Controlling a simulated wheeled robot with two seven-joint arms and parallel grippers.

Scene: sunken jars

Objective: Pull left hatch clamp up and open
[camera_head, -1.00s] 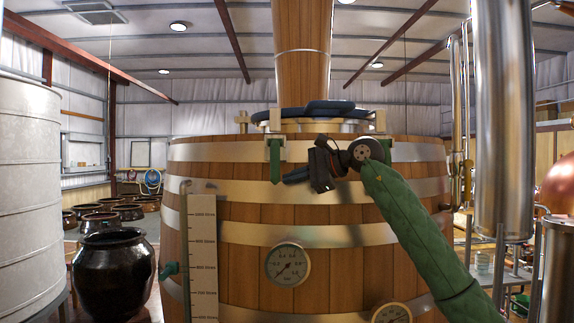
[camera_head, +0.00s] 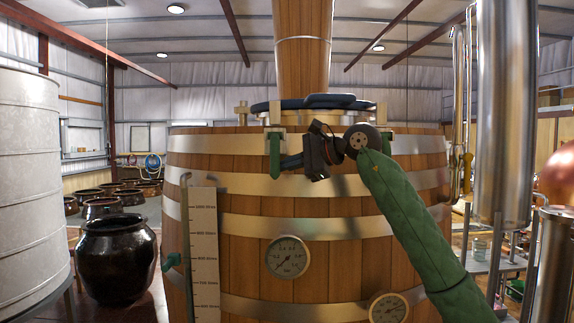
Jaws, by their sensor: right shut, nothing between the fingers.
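The left hatch clamp (camera_head: 275,157) is a green handle on a pale bracket, hanging down at the front left of the hatch rim on the big wooden vat. My right gripper (camera_head: 285,162) comes in from the right with its dark fingers shut and empty. Its tips point left at the clamp's handle, very close to its right side; I cannot tell whether they touch. The dark blue hatch lid (camera_head: 320,103) lies on top of the vat. My left gripper is not in view.
The wooden vat (camera_head: 250,235) with metal hoops fills the middle. A front right clamp (camera_head: 387,144) is partly hidden behind my right arm. A dial gauge (camera_head: 287,257) and a white scale (camera_head: 204,250) are lower down. Steel columns (camera_head: 505,110) stand at right, dark jars (camera_head: 115,258) at left.

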